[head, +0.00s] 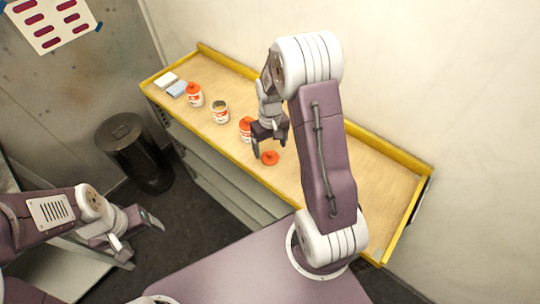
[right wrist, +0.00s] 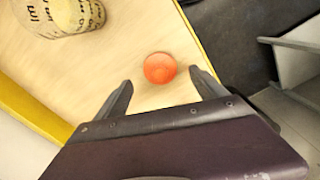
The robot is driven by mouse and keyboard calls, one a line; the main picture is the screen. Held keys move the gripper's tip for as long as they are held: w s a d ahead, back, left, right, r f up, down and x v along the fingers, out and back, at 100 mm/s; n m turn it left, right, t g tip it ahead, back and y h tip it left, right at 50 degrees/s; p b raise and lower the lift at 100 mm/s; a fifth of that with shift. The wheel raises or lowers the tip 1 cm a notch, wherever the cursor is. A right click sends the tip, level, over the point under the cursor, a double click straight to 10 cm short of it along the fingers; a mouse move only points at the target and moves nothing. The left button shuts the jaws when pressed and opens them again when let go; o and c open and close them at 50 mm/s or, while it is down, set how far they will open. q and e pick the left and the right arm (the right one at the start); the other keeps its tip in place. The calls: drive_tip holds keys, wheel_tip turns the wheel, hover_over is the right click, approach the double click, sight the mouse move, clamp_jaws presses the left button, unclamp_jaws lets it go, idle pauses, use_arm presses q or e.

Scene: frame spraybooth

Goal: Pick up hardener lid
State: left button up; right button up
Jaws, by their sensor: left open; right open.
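A loose round orange lid (head: 270,158) lies flat on the wooden shelf; I take it as the hardener lid. It also shows in the right wrist view (right wrist: 160,68). My right gripper (head: 270,149) is open and empty above the shelf, close to the lid. In the right wrist view the lid appears between and just beyond the two fingertips (right wrist: 160,78), with no visible contact. My left gripper (head: 146,244) is open and empty, low at the left, away from the shelf.
A jar with an orange top (head: 245,128) stands close beside the right gripper. An open can (head: 220,112), another orange-topped jar (head: 195,96) and small boxes (head: 172,85) stand further left. A yellow rim (head: 395,238) edges the shelf. A black bin (head: 134,152) stands on the floor.

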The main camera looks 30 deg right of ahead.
sight(270, 153)
wheel_tip(270, 153, down, 4)
drive_tip(key=shift+w+f+p, duration=0.1)
drive_tip(key=shift+p, duration=0.3)
drive_tip(key=c, duration=1.4)
